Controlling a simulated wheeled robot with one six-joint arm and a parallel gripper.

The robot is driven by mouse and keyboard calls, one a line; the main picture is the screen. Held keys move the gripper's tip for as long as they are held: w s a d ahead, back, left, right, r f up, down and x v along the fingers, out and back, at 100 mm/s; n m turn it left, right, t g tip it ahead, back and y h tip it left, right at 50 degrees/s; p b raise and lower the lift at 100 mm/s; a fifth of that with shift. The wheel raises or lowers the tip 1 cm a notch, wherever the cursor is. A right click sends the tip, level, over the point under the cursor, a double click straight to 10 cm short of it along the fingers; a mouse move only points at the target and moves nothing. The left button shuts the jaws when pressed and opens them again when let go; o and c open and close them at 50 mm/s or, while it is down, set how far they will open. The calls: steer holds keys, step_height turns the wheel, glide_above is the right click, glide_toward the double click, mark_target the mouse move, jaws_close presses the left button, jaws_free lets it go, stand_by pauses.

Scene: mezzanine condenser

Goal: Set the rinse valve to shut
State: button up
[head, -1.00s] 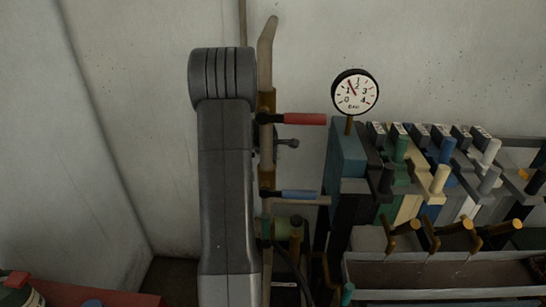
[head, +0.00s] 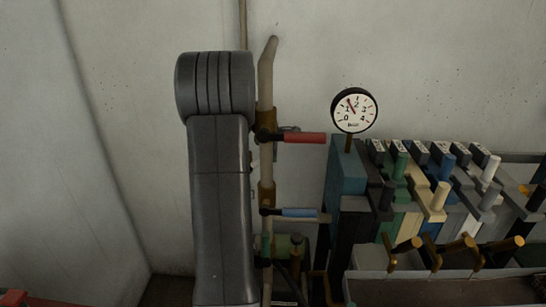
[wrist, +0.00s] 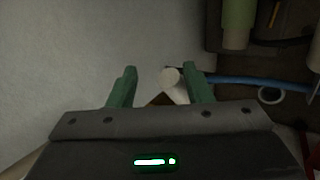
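A vertical pipe (head: 267,160) carries two lever valves in the head view. The upper one has a red lever (head: 305,138), the lower one a blue lever (head: 298,212). Both levers point right, across the pipe's line. I see no label that tells which is the rinse valve. My gripper (wrist: 160,83) is open in the wrist view, its two green fingers apart. A pale round-ended piece (wrist: 170,77) shows between the fingers; I cannot tell whether they touch it. A long blue shape (wrist: 240,80) runs right from there. In the head view my arm hides most of the gripper.
A pressure gauge (head: 354,110) stands right of the pipe, above a teal block (head: 345,170). A row of coloured blocks with upright handles fills the right side. Brass taps (head: 455,248) hang over a grey trough (head: 440,290). The wall at left is bare.

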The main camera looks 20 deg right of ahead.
steer(key=shift+r, duration=0.1)
steer(key=s+a+r+p, duration=0.1)
steer(key=s+a+r, duration=0.3)
steer(key=a+r, duration=0.4)
steer(key=shift+s+a+r+p, duration=0.2)
steer(key=shift+a+p, duration=0.15)
steer(key=shift+a, duration=1.25)
stand_by(0.4)
